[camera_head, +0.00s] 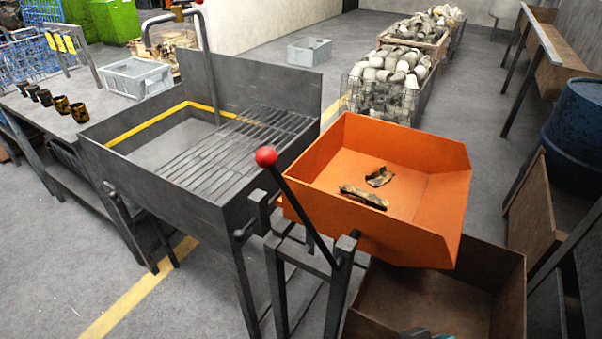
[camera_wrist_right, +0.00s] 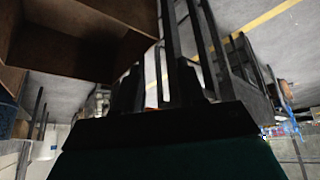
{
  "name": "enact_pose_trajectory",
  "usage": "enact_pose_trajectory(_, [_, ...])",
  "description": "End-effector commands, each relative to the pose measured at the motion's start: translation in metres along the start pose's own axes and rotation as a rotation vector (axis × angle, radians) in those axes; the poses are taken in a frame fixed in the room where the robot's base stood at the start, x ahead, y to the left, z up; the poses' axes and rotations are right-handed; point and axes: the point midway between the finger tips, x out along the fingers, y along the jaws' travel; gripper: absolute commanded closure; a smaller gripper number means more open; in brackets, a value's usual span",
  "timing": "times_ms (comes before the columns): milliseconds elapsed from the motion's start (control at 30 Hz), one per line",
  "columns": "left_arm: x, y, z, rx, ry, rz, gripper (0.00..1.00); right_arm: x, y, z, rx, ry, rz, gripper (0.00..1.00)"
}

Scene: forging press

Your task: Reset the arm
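The task names no object, only the arm. In the right wrist view my right gripper (camera_wrist_right: 162,66) shows its dark fingers apart with nothing seen held between them. Dark posts behind it make its outline hard to read. In the head view only a small dark and teal piece, probably of my right arm, shows at the bottom edge, in front of the brown bin. My left gripper and arm are not in view.
A lever with a red knob (camera_head: 266,156) stands beside the tilted orange tray (camera_head: 440,215), which holds two dark scraps. A brown bin (camera_head: 425,300) is below it. A grated metal table (camera_head: 240,150) stands left, a blue barrel (camera_head: 578,120) right.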

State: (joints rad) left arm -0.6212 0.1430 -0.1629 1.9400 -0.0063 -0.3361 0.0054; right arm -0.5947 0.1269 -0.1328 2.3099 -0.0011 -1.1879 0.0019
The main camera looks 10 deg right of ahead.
Motion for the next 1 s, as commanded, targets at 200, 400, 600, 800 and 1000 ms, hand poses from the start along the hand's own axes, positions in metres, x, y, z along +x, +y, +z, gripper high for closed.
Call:
enact_pose_trajectory(200, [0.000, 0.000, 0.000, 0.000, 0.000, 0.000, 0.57, 0.038, -0.006, -0.005, -0.010, 0.181, -0.012, 0.60])
enact_pose_trajectory(400, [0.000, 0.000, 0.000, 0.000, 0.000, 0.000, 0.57, 0.061, -0.011, -0.006, -0.017, 0.362, -0.024, 0.60])
enact_pose_trajectory(600, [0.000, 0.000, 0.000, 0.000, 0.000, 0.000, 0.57, 0.066, -0.014, -0.006, -0.020, 0.443, -0.030, 0.60])
enact_pose_trajectory(800, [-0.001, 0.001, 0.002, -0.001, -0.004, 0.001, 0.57, 0.066, -0.014, -0.006, -0.020, 0.452, -0.031, 0.60])
enact_pose_trajectory(1000, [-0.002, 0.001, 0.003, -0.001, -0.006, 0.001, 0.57, 0.066, -0.014, -0.006, -0.020, 0.451, -0.031, 0.60])
